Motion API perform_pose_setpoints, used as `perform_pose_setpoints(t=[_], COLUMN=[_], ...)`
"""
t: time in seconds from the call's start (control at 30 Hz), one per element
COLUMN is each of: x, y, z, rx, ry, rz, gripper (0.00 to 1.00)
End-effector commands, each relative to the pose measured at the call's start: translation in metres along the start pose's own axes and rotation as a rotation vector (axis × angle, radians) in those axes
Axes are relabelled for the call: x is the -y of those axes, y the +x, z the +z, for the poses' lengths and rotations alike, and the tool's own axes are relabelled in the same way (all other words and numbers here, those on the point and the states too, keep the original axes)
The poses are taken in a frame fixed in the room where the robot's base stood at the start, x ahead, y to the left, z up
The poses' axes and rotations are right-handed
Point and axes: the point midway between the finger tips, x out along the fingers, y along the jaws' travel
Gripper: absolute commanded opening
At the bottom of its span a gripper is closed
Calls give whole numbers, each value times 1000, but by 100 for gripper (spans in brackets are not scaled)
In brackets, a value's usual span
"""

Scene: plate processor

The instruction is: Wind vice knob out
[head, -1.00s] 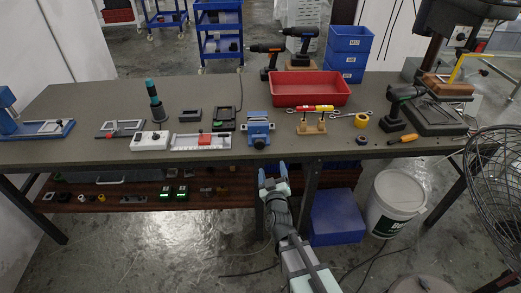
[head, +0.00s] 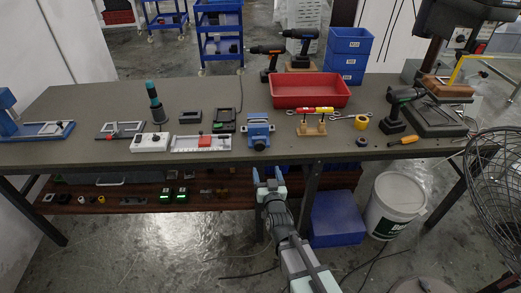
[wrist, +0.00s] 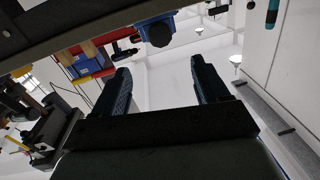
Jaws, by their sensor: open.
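The blue vice (head: 259,131) stands at the front edge of the bench, near the middle. Its dark round knob (head: 259,144) faces the front. In the wrist view the knob (wrist: 159,33) shows as a dark faceted disc at the top, with part of the blue vice (wrist: 146,21) behind it. My gripper (head: 268,174) is in front of the bench edge, below the vice in the head picture. In the wrist view my gripper (wrist: 160,72) is open and empty. The knob lies beyond the fingertips, roughly centred across the gap, and apart from both fingers.
The bench top (head: 75,100) has its front edge close to my gripper. A white-and-red fixture (head: 202,143) sits left of the vice. A wooden stand (head: 312,129) with screwdrivers is right, and a red tray (head: 309,103) behind. A lower shelf (head: 225,200) runs beneath.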

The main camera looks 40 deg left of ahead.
Motion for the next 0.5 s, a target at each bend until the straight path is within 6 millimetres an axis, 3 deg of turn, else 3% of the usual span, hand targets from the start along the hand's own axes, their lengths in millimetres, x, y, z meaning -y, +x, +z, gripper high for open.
perform_pose_setpoints(t=[0.23,0.5], x=[0,0], y=[26,75], z=[0,1], rx=[-1,-1], ry=[-2,-2], rz=[0,0], gripper=[74,74])
